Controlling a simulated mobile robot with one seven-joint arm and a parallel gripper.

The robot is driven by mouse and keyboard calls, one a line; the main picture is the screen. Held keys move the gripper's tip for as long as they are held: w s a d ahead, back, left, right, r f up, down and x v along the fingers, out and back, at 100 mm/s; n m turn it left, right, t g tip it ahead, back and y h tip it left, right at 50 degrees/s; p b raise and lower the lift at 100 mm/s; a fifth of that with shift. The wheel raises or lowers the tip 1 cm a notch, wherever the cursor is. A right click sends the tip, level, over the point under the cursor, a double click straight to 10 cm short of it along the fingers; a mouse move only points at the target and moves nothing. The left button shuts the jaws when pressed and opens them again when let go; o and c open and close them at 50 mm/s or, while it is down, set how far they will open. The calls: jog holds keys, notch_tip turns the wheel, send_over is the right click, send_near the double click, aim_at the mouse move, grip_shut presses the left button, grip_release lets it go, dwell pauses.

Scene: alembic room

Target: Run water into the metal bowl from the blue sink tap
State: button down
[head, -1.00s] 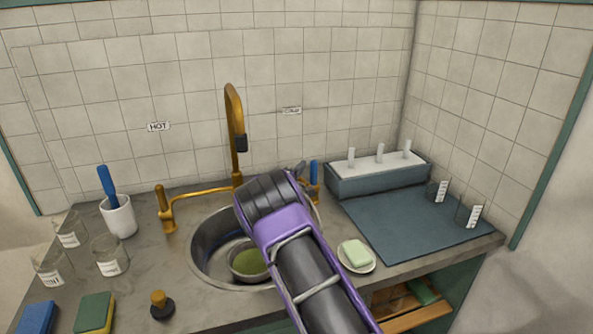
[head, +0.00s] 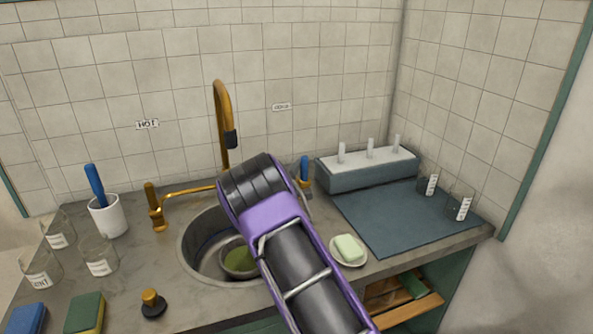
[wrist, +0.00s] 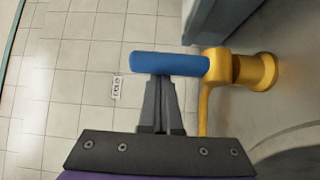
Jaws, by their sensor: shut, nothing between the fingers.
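The blue tap handle (head: 304,168) stands at the right end of the brass tap (head: 222,110). In the wrist view the blue handle (wrist: 168,64) lies across the picture on its brass valve (wrist: 255,70). My gripper (wrist: 158,82) is shut and empty, its fingertips right at the handle's side; I cannot tell if they touch it. In the head view my arm hides most of the gripper. The metal bowl (head: 228,270), greenish inside, sits in the round sink (head: 192,262), partly hidden by my arm. The dark spout end hangs above the sink. No water stream shows.
A brass handle (head: 153,205) stands left of the spout, under the HOT label. A soap dish (head: 358,260), a blue-grey mat (head: 400,222) and a pegged rack (head: 365,178) are on the right. Glass beakers, a white cup (head: 108,217) and sponges are on the left.

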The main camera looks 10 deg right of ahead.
jog(key=shift+s+d+m+t+b, duration=0.1)
jog(key=shift+s+m+t+b, duration=0.45)
jog(key=shift+b, duration=1.55)
jog(key=shift+s, duration=0.15)
